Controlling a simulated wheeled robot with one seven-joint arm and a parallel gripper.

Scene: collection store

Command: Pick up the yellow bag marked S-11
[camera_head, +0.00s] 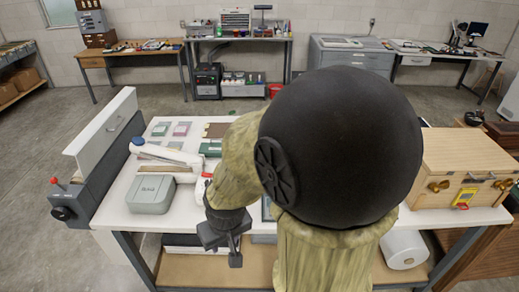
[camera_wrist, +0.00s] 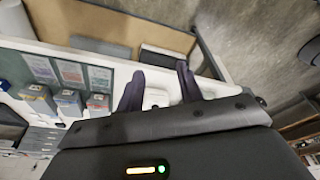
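My gripper (camera_head: 234,252) hangs at the front edge of the white table (camera_head: 118,207). In the wrist view, the two dark fingers of my gripper (camera_wrist: 158,88) stand apart, with nothing visibly held between them.
A grey box (camera_head: 151,194) sits on the table's left part, near several small cards. A white roll (camera_head: 404,249) lies on the lower shelf. In the wrist view, coloured cards (camera_wrist: 70,73) and small grey boxes (camera_wrist: 68,102) stand at the left. Open floor lies behind the table.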

